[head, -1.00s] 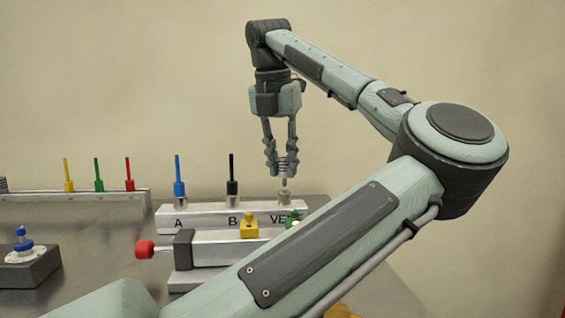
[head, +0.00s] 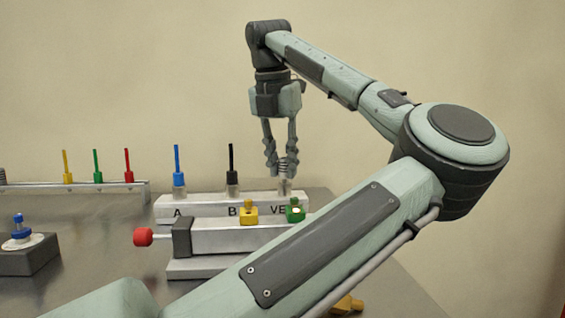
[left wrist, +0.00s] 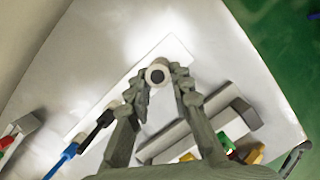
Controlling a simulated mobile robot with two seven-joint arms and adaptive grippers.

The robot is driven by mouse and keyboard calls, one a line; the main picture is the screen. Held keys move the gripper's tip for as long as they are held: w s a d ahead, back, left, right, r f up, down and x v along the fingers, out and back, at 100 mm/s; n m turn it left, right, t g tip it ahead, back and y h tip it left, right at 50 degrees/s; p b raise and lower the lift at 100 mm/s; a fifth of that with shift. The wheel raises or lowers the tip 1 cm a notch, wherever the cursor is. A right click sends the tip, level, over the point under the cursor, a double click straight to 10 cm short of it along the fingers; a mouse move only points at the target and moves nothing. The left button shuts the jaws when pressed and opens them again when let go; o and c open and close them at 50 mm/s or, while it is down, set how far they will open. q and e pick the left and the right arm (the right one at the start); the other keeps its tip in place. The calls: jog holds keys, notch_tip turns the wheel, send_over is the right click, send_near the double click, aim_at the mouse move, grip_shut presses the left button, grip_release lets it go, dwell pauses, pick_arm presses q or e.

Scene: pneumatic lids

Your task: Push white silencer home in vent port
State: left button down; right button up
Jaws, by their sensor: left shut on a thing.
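The white silencer (head: 290,168) is a pale ribbed piece held upright between the fingertips of my left gripper (head: 281,168). It is directly over the vent port (head: 284,187), the rightmost port on the pale manifold block (head: 208,210). Its lower end meets the port top or is in it; how deep it sits cannot be told. In the left wrist view, the silencer's round white end with a dark centre (left wrist: 157,74) shows between the fingertips. My right gripper is not in view.
Blue (head: 178,172) and black (head: 231,172) tube fittings stand in ports A and B. A cylinder with a red knob (head: 143,237) and yellow and green fittings lies in front. A rack of coloured fittings (head: 98,188) and a dark block (head: 25,258) are at left.

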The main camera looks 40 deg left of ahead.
pick_arm(q)
jog(key=shift+f+b, duration=0.4)
jog(key=shift+f, duration=0.15)
jog(key=c, duration=1.3)
grip_release()
jog(key=shift+r, duration=0.1)
jog(key=p+v, duration=0.4)
jog(key=v, duration=0.3)
jog(key=v, duration=1.2)
jog(key=shift+w+d, duration=0.1)
